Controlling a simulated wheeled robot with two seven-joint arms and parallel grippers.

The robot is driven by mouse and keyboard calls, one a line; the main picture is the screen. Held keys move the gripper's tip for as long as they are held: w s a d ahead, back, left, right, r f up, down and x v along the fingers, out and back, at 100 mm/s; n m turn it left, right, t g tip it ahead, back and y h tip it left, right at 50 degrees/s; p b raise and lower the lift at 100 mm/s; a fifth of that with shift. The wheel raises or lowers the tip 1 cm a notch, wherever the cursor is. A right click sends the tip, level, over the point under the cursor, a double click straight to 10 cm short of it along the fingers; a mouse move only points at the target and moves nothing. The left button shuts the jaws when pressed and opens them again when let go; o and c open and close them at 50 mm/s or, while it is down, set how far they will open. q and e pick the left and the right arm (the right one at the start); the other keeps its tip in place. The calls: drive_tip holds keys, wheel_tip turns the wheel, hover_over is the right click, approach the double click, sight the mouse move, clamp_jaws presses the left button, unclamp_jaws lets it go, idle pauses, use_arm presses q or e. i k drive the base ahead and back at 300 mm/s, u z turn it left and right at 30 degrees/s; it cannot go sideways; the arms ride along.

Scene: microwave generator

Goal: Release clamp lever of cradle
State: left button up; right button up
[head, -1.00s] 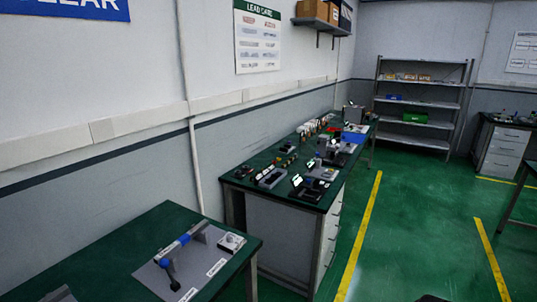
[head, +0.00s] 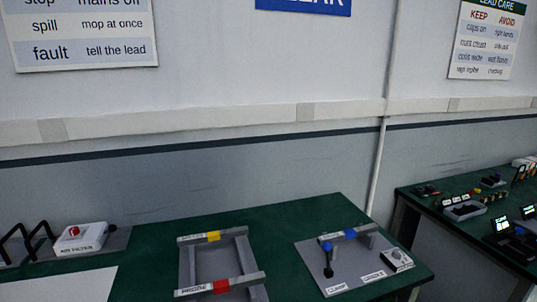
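On the green-topped bench, a grey base plate (head: 336,276) lies at the right end. It carries a raised grey bar with a blue band (head: 350,234) and an upright black lever with a blue knob (head: 327,247). Small white labels lie at the plate's front, too small to read surely. I cannot tell for certain that this is the cradle. To its left stands a grey frame (head: 243,250) with a yellow band on its back bar and a red band on its front bar. Neither gripper is in view.
A white box with a red knob (head: 80,238) stands on the bench's left, beside black handles (head: 38,236). A pale sheet (head: 60,285) lies in front. A second green bench (head: 470,225) with many small items is at right. A wall is behind.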

sight(327, 247)
drive_tip(key=z, duration=0.05)
drive_tip(key=k, duration=0.55)
drive_tip(key=z, duration=0.4)
drive_tip(key=i, duration=1.1)
drive_tip(key=u, duration=0.75)
